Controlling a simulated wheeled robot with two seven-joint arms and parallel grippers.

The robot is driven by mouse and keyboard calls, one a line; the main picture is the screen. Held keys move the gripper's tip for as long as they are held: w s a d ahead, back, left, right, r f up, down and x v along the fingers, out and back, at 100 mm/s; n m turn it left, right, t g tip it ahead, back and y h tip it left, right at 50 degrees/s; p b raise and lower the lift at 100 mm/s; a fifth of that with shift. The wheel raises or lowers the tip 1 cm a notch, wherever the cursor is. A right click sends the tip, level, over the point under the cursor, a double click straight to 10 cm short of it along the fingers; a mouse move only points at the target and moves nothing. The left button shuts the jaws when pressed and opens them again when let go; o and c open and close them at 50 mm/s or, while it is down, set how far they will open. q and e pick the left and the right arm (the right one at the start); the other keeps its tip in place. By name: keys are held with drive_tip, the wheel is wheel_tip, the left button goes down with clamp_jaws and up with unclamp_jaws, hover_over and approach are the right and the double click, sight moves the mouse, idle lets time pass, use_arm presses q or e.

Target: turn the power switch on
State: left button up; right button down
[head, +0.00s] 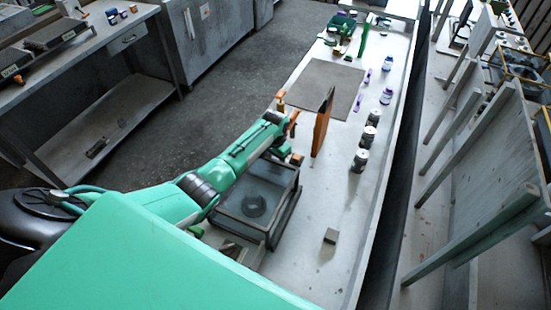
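My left arm comes in from the left, and its gripper (287,106) is over the bench beside a dark box-shaped housing with a glassy top (283,208). Its two orange-tipped fingers appear apart, with nothing seen between them. The gripper is beyond the far end of the housing, left of an upright orange panel (322,127). A round dark shape shows through the housing's top. I cannot make out a power switch; it may be hidden by the arm or too small to tell. My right gripper is not in view.
The long pale bench (345,215) holds a grey mat (325,86), several dark jars (365,148), purple-labelled bottles (387,95) and a small grey block (331,236). Green tools (342,25) lie at the far end. Wooden frames (490,150) stand right of the bench.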

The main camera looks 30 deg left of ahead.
use_arm(q)
drive_tip(key=shift+w+a+m, duration=0.1)
drive_tip(key=shift+m, duration=1.4)
drive_tip(key=o, duration=1)
drive_tip(key=shift+r, duration=0.1)
wheel_tip(320, 180, up, 14)
drive_tip(key=b, duration=0.2)
drive_tip(key=shift+f, duration=0.2)
